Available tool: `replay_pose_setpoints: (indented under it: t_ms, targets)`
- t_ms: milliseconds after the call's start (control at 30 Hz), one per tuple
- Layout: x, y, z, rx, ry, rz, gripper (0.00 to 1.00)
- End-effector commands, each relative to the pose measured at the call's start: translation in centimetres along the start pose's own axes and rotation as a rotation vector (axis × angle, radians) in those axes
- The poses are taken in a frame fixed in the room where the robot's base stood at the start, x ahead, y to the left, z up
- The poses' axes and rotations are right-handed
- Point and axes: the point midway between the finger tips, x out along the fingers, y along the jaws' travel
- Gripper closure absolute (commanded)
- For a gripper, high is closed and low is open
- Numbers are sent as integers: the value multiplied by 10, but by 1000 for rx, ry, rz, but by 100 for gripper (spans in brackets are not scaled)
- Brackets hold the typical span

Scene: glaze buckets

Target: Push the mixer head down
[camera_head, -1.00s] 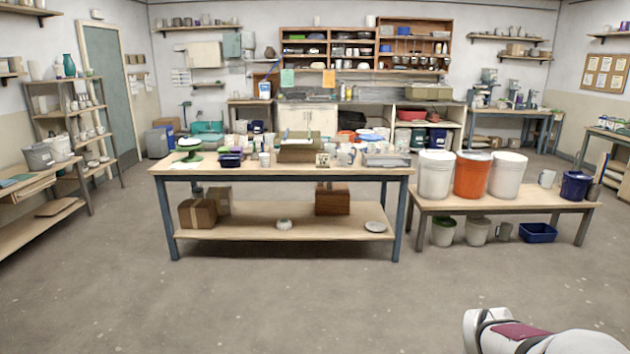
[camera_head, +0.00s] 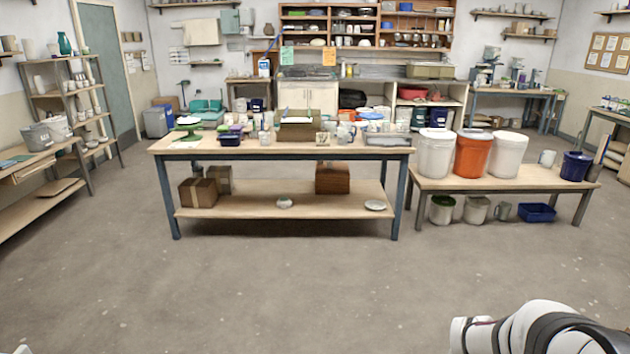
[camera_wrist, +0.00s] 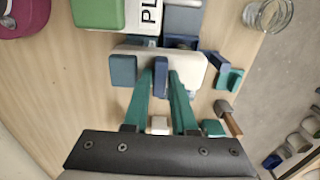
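I cannot clearly pick out the mixer or its head in either view. Grey upright machines (camera_head: 489,66) stand on the back right bench in the head view, too small to identify. In the wrist view my gripper (camera_wrist: 164,70) points down over a wooden surface, with two long teal fingers. The gripper itself is outside the head view.
A wooden table (camera_head: 370,151) crowded with small items stands mid-room. An orange bucket (camera_head: 472,154) and white buckets stand on a low bench (camera_head: 440,184) to the right. A glass jar (camera_wrist: 268,14) and green box (camera_wrist: 98,13) show in the wrist view. The near floor is clear.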

Motion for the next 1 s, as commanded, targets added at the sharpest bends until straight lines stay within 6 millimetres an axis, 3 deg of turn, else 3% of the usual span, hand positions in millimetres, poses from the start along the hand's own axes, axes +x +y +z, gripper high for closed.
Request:
replay_pose_setpoints:
  t_ms: [100, 367, 800, 1000]
  targets:
    - [0, 0, 0, 0, 0, 0, 55]
    - [-1, 0, 0, -1, 1, -1, 55]
    - [-66, 0, 0, -2, 2, -2, 55]
    - [-71, 0, 0, -1, 0, 0, 55]
